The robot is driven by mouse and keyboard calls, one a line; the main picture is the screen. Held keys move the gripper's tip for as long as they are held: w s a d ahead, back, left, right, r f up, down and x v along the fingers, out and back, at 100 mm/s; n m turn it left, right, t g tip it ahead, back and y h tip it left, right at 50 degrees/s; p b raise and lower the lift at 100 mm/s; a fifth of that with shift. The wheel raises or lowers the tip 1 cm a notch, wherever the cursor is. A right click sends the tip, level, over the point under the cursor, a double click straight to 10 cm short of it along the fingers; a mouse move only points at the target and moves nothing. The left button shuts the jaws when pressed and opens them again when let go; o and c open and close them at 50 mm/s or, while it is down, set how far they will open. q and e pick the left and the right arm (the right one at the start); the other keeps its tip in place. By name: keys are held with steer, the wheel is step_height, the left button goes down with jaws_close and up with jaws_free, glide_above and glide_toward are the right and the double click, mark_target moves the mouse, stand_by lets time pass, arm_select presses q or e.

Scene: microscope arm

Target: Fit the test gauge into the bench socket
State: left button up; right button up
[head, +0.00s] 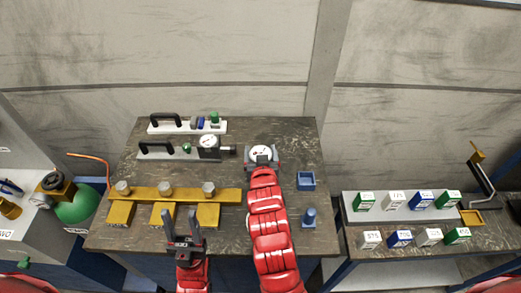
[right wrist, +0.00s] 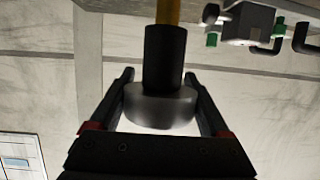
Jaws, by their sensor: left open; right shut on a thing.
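The test gauge (head: 261,152), with a round white dial, is in my right gripper (head: 262,161) above the back right part of the bench. In the right wrist view the fingers close on both sides of its grey body (right wrist: 160,108); a black collar and a brass stem extend from it. A grey-black block with a second dial (head: 208,146) stands to its left, a dark stub (head: 229,150) pointing toward the held gauge. This looks like the bench socket, but its opening is not visible. My left gripper (head: 184,229) is open and empty near the front edge.
A yellow rack (head: 172,195) with several metal knobs is on the left of the bench. A blue tray (head: 306,181) and blue post (head: 309,216) are at right. A white plate with a black handle (head: 165,120) lies behind. A side table holds several labelled boxes (head: 371,239).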

steer(key=shift+f+b, duration=0.95)
steer(key=shift+f, duration=0.8)
steer(key=shift+b, duration=0.65)
steer(key=shift+f+b, duration=1.5)
steer(key=shift+f, duration=0.5)
steer(key=o, duration=1.5)
